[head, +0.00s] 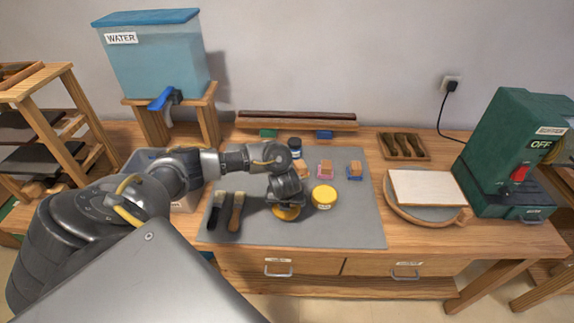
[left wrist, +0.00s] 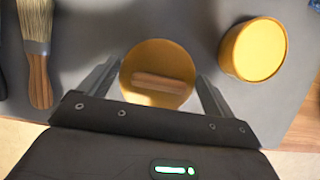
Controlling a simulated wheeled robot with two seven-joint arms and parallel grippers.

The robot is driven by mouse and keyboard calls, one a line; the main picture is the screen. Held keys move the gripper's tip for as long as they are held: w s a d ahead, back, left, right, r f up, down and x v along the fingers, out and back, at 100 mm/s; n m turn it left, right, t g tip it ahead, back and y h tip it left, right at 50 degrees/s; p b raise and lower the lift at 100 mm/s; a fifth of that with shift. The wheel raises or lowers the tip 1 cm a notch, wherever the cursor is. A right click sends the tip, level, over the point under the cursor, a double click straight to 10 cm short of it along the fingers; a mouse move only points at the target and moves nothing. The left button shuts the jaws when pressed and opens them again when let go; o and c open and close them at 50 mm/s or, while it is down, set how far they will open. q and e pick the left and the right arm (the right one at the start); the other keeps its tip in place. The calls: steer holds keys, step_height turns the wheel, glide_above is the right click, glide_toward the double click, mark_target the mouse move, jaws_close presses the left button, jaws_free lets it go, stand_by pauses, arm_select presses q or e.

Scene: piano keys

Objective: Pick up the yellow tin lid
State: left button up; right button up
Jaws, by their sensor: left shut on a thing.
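The yellow tin lid (head: 286,214) is a round yellow disc under my left gripper (head: 286,200) on the grey mat, partly hidden by it in the head view. In the left wrist view the lid (left wrist: 157,52) has a brown wooden grip bar (left wrist: 158,83) across its top and lies between the two fingers. My left gripper is shut on the lid. I cannot tell whether the lid is clear of the mat. A yellow tin (head: 323,194) stands on the mat just right of the gripper; it also shows in the left wrist view (left wrist: 256,50). My right gripper is not in view.
Two brushes (head: 236,212) lie left of the lid on the grey mat (head: 350,225). Behind are a dark jar (head: 295,147) and small wooden-topped blocks (head: 325,169). A round board (head: 428,190) and a green machine (head: 510,150) stand right. The mat's right front is clear.

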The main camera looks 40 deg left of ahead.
arm_select(q)
steer(key=s+d+r+p, duration=0.3)
steer(key=s+r+p, duration=0.5)
steer(key=s, duration=0.5)
steer(key=shift+s+r, duration=0.15)
steer(key=shift+r, duration=0.65)
steer(key=shift+s, duration=0.1)
steer(key=shift+d, duration=0.15)
